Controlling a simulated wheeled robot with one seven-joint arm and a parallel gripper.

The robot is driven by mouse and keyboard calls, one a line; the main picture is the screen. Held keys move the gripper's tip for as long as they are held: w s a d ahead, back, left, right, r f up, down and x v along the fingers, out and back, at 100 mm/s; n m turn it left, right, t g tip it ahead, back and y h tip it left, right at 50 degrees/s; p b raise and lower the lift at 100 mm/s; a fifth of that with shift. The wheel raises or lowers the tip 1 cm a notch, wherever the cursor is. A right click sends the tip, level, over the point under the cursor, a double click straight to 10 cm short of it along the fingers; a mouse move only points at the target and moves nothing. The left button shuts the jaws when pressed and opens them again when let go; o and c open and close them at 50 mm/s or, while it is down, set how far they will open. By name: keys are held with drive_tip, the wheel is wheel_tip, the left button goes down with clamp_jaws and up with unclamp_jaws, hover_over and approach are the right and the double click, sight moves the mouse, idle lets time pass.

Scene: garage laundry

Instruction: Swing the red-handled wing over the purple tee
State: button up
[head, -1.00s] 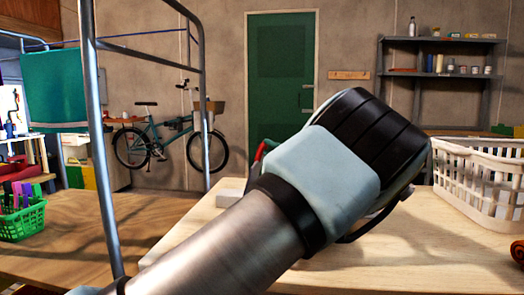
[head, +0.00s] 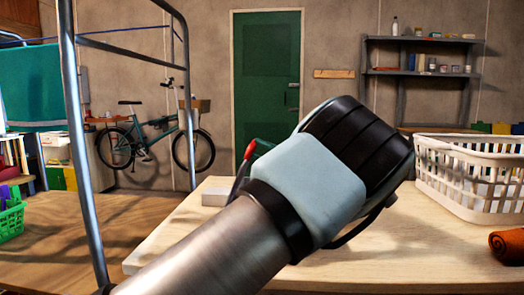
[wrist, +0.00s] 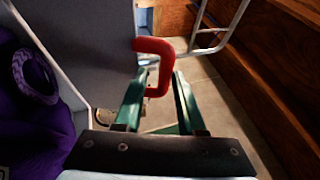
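In the wrist view, a red loop handle (wrist: 156,47) stands out from the edge of a grey panel (wrist: 92,50), which looks like the wing. My gripper (wrist: 158,79) has its two green fingers apart, with the handle's loop between or just in front of their tips. The right finger is close to the handle; whether they touch I cannot tell. The purple tee (wrist: 35,130) lies bunched at the left, beside the panel and partly cut off by the frame.
In the head view a wooden table (head: 400,255) lies ahead. It carries a white basket (head: 465,175), an orange roll (head: 507,246) and a small pale block (head: 215,197). A metal frame post (head: 80,140) stands at left. The wrist view shows brown wooden boards (wrist: 260,85) at right.

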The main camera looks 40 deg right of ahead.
drive_tip(key=s+r+b+v, duration=0.1)
drive_tip(key=r+v, duration=0.2)
drive_tip(key=v, duration=1.1)
drive_tip(key=shift+s+d+b, duration=0.2)
drive_tip(key=shift+d+b, duration=0.1)
drive_tip(key=shift+r, duration=0.2)
